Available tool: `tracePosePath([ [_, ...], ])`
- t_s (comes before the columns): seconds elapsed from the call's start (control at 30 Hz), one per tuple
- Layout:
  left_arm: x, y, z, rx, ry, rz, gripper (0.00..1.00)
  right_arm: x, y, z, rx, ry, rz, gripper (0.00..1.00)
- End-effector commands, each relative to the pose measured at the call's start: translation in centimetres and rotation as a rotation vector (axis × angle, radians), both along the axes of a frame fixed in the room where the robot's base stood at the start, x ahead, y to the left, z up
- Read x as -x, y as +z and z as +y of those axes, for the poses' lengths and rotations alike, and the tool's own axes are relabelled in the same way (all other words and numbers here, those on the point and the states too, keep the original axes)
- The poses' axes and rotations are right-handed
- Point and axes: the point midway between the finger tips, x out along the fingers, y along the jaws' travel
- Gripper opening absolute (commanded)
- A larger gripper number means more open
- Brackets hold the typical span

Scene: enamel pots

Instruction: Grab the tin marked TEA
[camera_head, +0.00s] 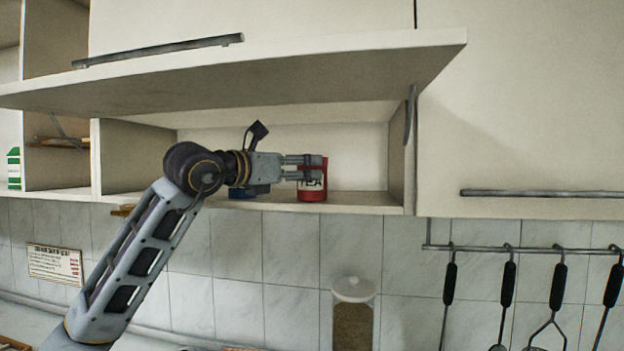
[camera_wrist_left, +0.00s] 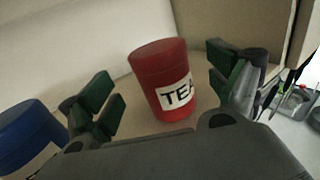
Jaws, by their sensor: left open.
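The red tin marked TEA (camera_head: 312,193) stands on the open cabinet shelf. My left gripper (camera_head: 303,167) is at the tin, with its fingers partly covering it in the head view. In the left wrist view, the red tin (camera_wrist_left: 160,78) is upright on the shelf with its white label partly visible. The open left fingers (camera_wrist_left: 165,95) are on either side of the view with the tin between and beyond them; clear gaps show on both sides. My right gripper is not in view.
A blue tin (camera_wrist_left: 28,135) stands to the left of my gripper, mostly hidden behind it in the head view (camera_head: 240,192). The raised cabinet door (camera_head: 270,75) hangs over the shelf.

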Motion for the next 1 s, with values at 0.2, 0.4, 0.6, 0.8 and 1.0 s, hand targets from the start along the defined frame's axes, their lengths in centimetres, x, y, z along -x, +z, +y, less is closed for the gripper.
tracePosePath([
  [0.2, -0.3, 0.0, -0.2, -0.001, 0.0, 0.001, 0.9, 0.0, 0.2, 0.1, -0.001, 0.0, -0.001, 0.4],
  [0.4, -1.3, -0.1, -1.2, 0.001, -0.002, 0.001, 0.9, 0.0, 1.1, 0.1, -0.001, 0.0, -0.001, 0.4],
  [0.6, -2.7, -0.3, -2.4, 0.001, -0.002, 0.002, 0.9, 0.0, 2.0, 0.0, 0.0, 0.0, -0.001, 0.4],
  [0.8, -3.8, -0.4, -3.3, 0.0, -0.001, 0.001, 0.9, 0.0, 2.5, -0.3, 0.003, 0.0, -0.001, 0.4],
  [1.0, -3.9, -0.5, -3.4, 0.0, 0.0, 0.0, 0.9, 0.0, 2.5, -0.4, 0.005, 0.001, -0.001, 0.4],
])
